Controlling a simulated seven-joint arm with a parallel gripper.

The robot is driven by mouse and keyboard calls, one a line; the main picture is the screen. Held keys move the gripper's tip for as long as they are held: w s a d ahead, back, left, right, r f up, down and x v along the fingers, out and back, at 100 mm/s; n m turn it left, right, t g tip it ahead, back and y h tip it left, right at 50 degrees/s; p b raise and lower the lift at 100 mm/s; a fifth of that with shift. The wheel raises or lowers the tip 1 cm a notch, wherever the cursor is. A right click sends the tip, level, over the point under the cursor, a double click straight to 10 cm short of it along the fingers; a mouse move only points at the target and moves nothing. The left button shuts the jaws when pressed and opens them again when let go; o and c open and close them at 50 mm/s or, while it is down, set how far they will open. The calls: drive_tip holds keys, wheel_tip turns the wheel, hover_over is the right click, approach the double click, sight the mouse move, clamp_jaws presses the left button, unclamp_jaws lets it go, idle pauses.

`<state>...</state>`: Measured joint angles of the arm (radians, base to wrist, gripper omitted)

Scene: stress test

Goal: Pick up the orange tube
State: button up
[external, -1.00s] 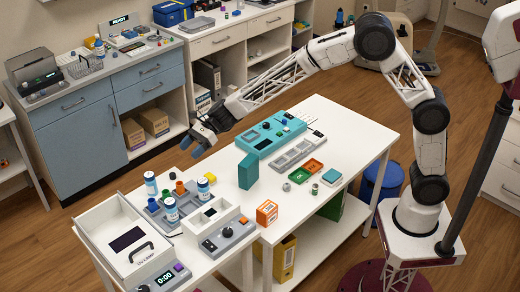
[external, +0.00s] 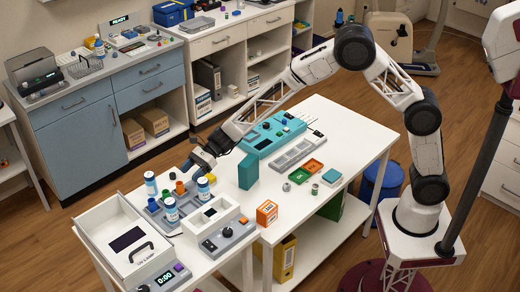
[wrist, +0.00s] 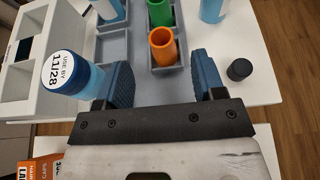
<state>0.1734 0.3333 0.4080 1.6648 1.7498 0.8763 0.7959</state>
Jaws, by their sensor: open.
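The orange tube (wrist: 163,47) stands upright in a compartment of the grey rack (wrist: 115,50), seen in the wrist view just beyond and between my fingertips. In the external view the orange tube (external: 180,187) shows in the rack below my gripper. My gripper (wrist: 165,80) is open, its two blue fingers apart with nothing between them. In the external view my gripper (external: 192,166) is low over the rack's far side. A green tube (wrist: 159,13) stands just beyond the orange one.
A blue-and-white bottle (wrist: 72,75) stands close beside my left finger. A black cap (wrist: 239,69) lies on the table right of my right finger. A white holder (wrist: 35,60) is at left. A teal block (external: 248,171) stands right of the rack.

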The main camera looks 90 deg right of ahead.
sight(180, 189)
drive_tip(key=shift+w+a+f, duration=0.3)
drive_tip(key=shift+w+a, duration=0.15)
drive_tip(key=shift+x, duration=2.6)
drive_tip(key=shift+c, duration=0.2)
drive_tip(key=c, duration=1)
